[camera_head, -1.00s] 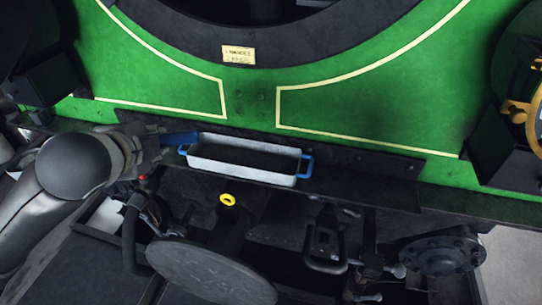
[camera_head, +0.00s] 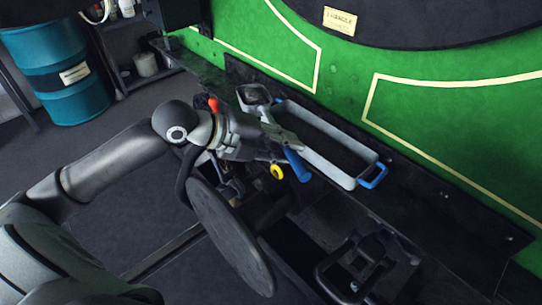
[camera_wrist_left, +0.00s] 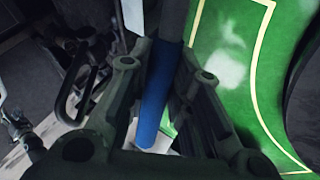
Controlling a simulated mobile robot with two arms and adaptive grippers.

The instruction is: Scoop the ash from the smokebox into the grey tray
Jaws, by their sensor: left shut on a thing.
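The grey tray (camera_head: 347,181), with blue end handles, sits on the ledge below the green front in the head view. Its inside is dark; I cannot tell whether ash lies in it. My left gripper (camera_head: 278,144) is at the tray's near left side, shut on the blue handle of a scoop (camera_head: 297,165). The scoop's grey pan (camera_head: 254,96) shows beyond the gripper, near the tray's left end. The left wrist view shows the blue handle (camera_wrist_left: 155,97) between the fingers. The dark round smokebox front (camera_head: 420,22) is only partly in view, and no ash shows. My right gripper is out of view.
A round buffer (camera_head: 228,235) and a coupling hook (camera_head: 350,265) stick out below the ledge. A yellow ring (camera_head: 277,172) is close under the gripper. A teal drum (camera_head: 58,68) and a shelf stand at the back left, with open floor before them.

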